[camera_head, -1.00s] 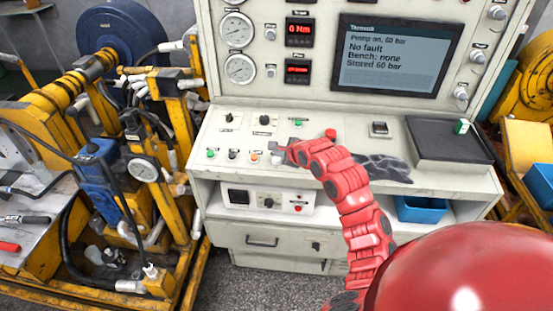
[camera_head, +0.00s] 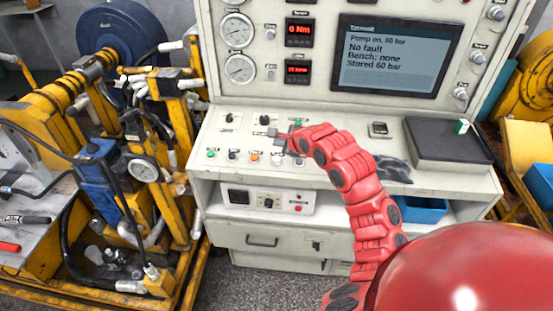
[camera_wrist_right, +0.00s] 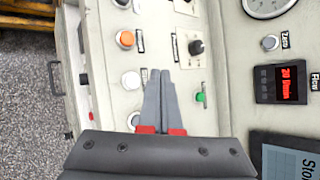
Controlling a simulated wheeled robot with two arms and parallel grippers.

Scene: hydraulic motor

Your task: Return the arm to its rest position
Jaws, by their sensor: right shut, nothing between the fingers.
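My right arm (camera_head: 345,170) is red and reaches from the lower right over the sloped control desk (camera_head: 225,142). My right gripper (camera_head: 272,136) is grey, shut and empty, with its tips above the desk between the upper and lower rows of controls. In the right wrist view, its shut fingers (camera_wrist_right: 160,78) point at the panel, with an orange button (camera_wrist_right: 126,39), a white button (camera_wrist_right: 131,80), a black knob (camera_wrist_right: 197,47) and a green switch (camera_wrist_right: 201,97) around them. Whether the tips touch the panel is unclear. My left gripper is out of view.
The screen (camera_head: 390,55) reads pump on, 60 bar, no fault, stored 60 bar. A black book-like slab (camera_head: 445,143) lies at the desk's right. A blue bin (camera_head: 421,209) sits on the shelf below. A yellow rig with hoses (camera_head: 110,160) stands at the left.

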